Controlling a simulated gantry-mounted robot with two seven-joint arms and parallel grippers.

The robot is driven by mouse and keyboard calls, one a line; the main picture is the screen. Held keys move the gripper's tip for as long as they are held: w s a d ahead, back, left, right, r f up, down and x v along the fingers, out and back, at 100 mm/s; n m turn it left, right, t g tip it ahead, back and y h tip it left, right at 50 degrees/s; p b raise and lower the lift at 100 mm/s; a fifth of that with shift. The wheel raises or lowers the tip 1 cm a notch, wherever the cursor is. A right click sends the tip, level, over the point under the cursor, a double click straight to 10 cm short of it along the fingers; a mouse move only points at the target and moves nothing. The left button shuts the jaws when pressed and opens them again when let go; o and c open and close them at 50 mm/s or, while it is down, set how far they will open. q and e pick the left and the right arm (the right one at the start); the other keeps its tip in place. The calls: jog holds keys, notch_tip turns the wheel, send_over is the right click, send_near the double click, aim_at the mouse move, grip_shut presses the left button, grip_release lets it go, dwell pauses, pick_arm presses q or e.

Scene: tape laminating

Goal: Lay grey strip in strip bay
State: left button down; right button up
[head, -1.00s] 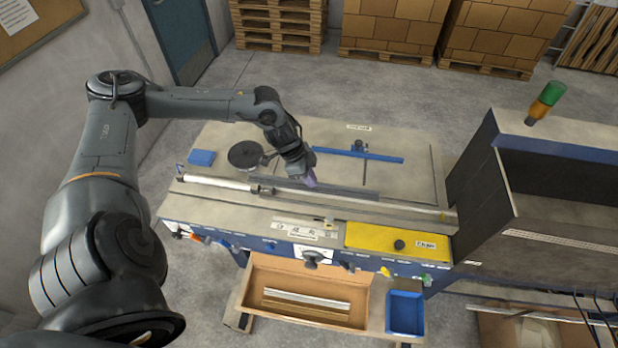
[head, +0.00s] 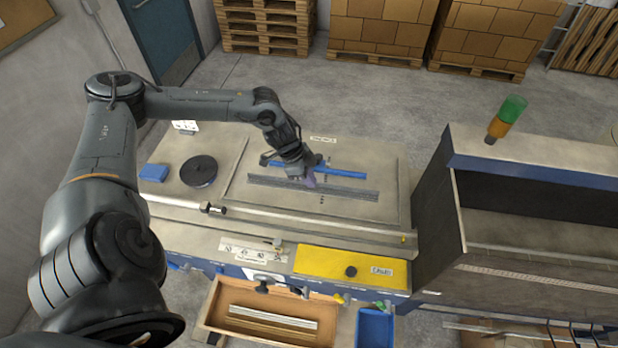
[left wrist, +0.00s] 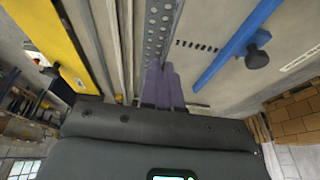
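The grey strip (head: 345,192), long and dark, lies level across the worktable between the blue bar and the pale roller. My left gripper (head: 309,180) is at the strip's middle, with its purple fingers pointing down on it. In the left wrist view the purple fingers (left wrist: 163,88) look closed on the grey strip (left wrist: 158,30), which shows rows of holes and runs away from them. Whether the strip touches the table is hard to tell. I cannot tell which marked area is the strip bay. My right gripper is not in view.
The blue bar (head: 345,173) with a black knob lies just behind the strip. The pale roller (head: 290,219) runs in front. A black disc (head: 198,171) and blue block (head: 154,172) are at left. A dark cabinet (head: 540,220) stands at right. A wooden tray (head: 215,312) holds pale strips.

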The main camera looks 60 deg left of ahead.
pick_arm(q)
notch_tip(320, 180, down, 4)
jog(key=b, duration=0.3)
jog(key=shift+f+b, duration=0.5)
jog(key=shift+f, duration=0.45)
jog(key=shift+p, duration=0.3)
jog(key=shift+f+p, duration=0.15)
jog(key=shift+p, duration=0.15)
dwell(0.6)
jog(key=shift+p, duration=0.4)
dwell(0.4)
jog(key=shift+f, duration=0.35)
dwell(0.6)
jog(key=shift+w+f+p, duration=0.1)
jog(key=shift+f+p, duration=0.05)
jog(key=shift+p, duration=0.15)
dwell(0.5)
jog(key=shift+f+p, duration=0.1)
jog(key=shift+p, duration=0.2)
dwell(0.4)
jog(key=c, duration=1.8)
grip_release()
